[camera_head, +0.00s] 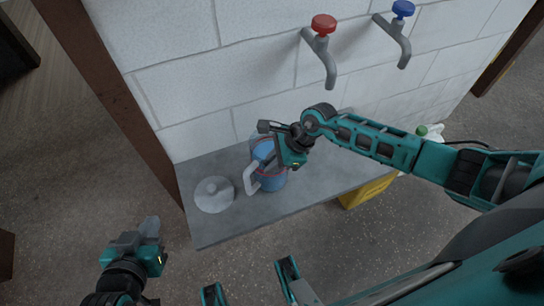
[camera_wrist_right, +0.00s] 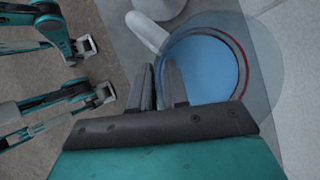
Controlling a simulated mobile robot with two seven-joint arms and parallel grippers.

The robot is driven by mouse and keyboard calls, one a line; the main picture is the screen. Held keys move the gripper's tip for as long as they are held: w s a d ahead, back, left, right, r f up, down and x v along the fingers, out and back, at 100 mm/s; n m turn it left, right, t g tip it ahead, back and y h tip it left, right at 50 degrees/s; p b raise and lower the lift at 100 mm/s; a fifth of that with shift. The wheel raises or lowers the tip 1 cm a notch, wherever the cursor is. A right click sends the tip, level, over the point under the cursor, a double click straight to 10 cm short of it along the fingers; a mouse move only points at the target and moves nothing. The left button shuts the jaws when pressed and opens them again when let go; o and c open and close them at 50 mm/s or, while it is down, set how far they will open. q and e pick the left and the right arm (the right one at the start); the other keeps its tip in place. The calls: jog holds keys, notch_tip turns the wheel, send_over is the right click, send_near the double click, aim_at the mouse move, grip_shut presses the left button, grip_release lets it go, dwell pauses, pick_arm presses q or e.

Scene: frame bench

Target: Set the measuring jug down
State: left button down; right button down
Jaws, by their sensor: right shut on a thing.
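The measuring jug (camera_head: 272,180) is clear, with blue contents, a red ring and a white handle (camera_head: 251,178). In the head view it is upright, over the grey ledge (camera_head: 223,230); I cannot tell whether its base touches. My right gripper (camera_head: 279,160) is shut on the jug near its handle side; my wrist partly hides the jug. In the right wrist view the fingers (camera_wrist_right: 172,84) are at the jug's near side, beside the blue contents (camera_wrist_right: 200,62) and the handle (camera_wrist_right: 147,32). My left gripper (camera_head: 150,228) is off the ledge at lower left, its finger gap unclear.
A pale round lid-like object with a knob (camera_head: 214,194) lies on the ledge left of the jug. A red-topped tap (camera_head: 324,48) and a blue-topped tap (camera_head: 397,35) stick out from the white block wall above. A yellow object (camera_head: 367,191) is below the ledge at right.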

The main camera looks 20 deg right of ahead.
jog(key=shift+w+a, duration=0.1)
jog(key=shift+w, duration=0.05)
jog(key=shift+f, duration=0.15)
jog(key=c, duration=1.1)
grip_release()
jog(key=shift+s+f, duration=0.1)
jog(key=shift+s, duration=0.1)
